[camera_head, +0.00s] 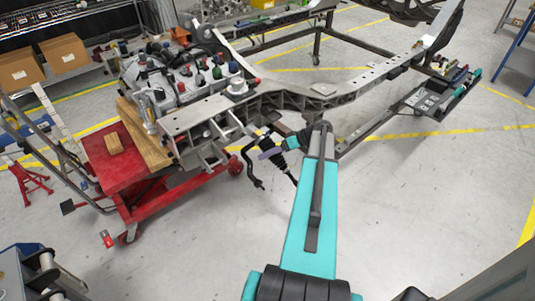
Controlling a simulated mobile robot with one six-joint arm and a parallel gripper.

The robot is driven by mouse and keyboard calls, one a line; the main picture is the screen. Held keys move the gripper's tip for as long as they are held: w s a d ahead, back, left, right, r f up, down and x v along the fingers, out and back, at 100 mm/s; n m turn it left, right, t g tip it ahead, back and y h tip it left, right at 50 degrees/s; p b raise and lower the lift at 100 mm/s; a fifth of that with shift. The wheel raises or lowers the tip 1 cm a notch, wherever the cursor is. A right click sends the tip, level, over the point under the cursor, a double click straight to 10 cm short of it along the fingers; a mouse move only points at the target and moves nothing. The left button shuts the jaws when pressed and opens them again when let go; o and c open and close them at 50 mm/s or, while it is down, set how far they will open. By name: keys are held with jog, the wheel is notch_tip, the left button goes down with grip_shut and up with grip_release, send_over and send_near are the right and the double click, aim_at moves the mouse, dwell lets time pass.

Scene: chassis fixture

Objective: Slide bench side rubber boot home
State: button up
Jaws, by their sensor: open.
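My arm reaches from the bottom of the view up to the chassis. My gripper (268,147) is at its far end, beside the lower side of the chassis rail. It is open, but its fingers are small and partly lost against dark parts. A black, ribbed-looking rubber boot (279,161) shows just below the gripper, on a thin dark rod that slants down to the right. I cannot tell whether the gripper touches the boot or how far along the rod the boot sits. The grey chassis frame (320,100) runs behind the gripper.
An engine (180,80) sits on the chassis at left, above a red wheeled lift (115,165) with wooden blocks. A bent black bar (250,170) hangs left of the boot. A tool tray (430,98) is at right. The floor at lower right is clear.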

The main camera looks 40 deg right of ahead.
jog(key=shift+x, duration=1.25)
